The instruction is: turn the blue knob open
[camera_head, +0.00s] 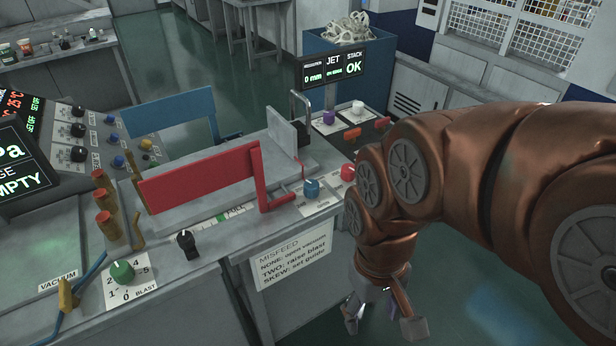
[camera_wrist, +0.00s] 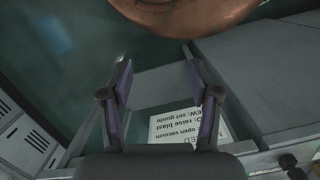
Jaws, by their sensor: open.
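A blue knob (camera_head: 311,187) stands on a pale plate near the front right edge of the grey bench, beside a red knob (camera_head: 347,172). Smaller blue knobs (camera_head: 118,161) sit on the sloped panel at the left. I cannot read which way any of them is turned. My gripper (camera_head: 383,318) hangs below the arm, in front of the bench and to the lower right of the larger blue knob, apart from it. In the wrist view my gripper (camera_wrist: 158,62) has its fingers spread with nothing between them. No blue knob is clear there.
A red guard bar (camera_head: 200,183) stands left of the larger blue knob. A green knob (camera_head: 122,271) and a black knob (camera_head: 187,243) sit farther left. A misfeed sign (camera_head: 293,258) hangs on the bench front. Open floor lies around my gripper.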

